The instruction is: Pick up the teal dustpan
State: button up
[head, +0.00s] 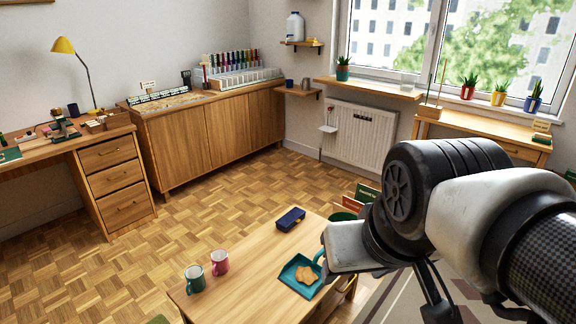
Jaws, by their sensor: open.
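The teal dustpan (288,273) lies on the low wooden table, near its right side. An orange-tan piece (305,275) lies in its pan. Part of my arm covers the dustpan's right edge, so its handle is not clearly seen. My gripper (437,296) shows as dark fingers below my arm at the lower right. It is open, stands to the right of the dustpan and apart from it. What lies between the fingers is hard to make out.
The low table (240,279) also holds a dark green mug (195,279), a pink mug (220,262) and a dark blue box-like object (291,219). The parquet floor (215,205) behind the table is clear. A desk (70,145) and sideboard (215,135) stand behind.

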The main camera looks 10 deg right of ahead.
aim_at(301, 275)
jog(key=i+l, duration=0.3)
jog(key=l, duration=0.2)
jog(key=i+l, duration=0.3)
jog(key=l, duration=0.2)
jog(key=i+l+z, duration=0.1)
jog(key=i+l, duration=0.2)
jog(key=l, duration=0.2)
jog(key=i+u, duration=0.1)
jog(key=u, duration=0.4)
jog(key=i+l+u, duration=0.1)
jog(key=u, duration=0.35)
jog(key=i+l+u, duration=0.1)
jog(key=u, duration=0.4)
